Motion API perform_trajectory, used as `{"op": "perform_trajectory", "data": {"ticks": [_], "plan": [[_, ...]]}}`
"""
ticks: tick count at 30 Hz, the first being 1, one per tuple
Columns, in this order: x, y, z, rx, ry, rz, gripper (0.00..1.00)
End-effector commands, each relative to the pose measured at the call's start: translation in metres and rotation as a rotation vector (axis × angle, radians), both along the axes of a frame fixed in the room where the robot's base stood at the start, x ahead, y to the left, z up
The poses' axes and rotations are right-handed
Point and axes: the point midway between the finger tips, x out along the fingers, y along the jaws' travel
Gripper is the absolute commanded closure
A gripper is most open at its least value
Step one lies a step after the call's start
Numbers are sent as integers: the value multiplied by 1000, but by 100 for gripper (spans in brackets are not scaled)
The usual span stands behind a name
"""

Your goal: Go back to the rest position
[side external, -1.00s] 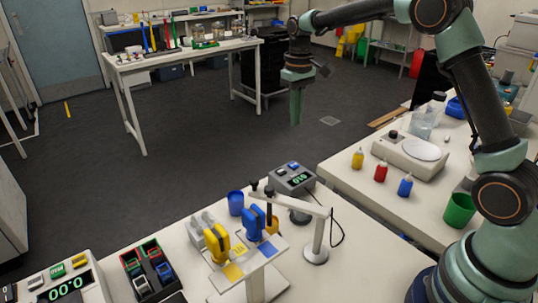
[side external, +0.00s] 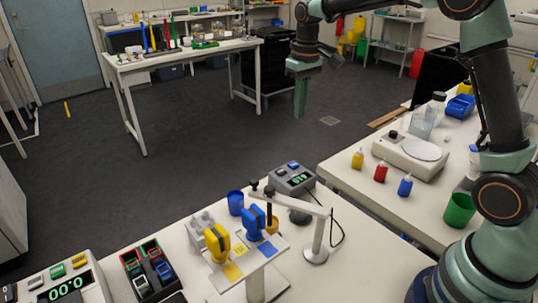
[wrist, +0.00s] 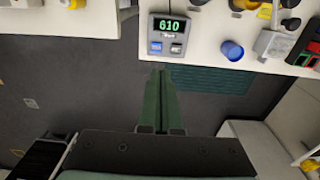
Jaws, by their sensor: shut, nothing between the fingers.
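My gripper (side external: 300,98) hangs in the air over the dark floor, above and beyond the gap between the two white benches in the side view. Its green fingers point down and are closed together with nothing between them. In the wrist view my gripper (wrist: 163,76) shows its fingers side by side, with floor and a bench edge beyond. It touches nothing.
The near bench holds a display unit (side external: 292,178), a blue cup (side external: 235,203), a stand with yellow (side external: 216,243) and blue (side external: 256,220) pieces, and a lamp-like post (side external: 316,252). The right bench carries small bottles (side external: 380,172), a scale (side external: 410,152) and a green cup (side external: 459,210).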

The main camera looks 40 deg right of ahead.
Motion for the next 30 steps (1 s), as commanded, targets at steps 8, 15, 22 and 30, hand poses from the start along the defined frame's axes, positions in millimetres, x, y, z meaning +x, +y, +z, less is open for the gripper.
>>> {"op": "perform_trajectory", "data": {"ticks": [8,15,22,30], "plan": [[-58,17,47,-7,-136,1,100],[-113,28,61,-7,-251,2,100],[-162,37,54,-2,-357,3,100],[-192,41,38,4,-429,1,100]]}}
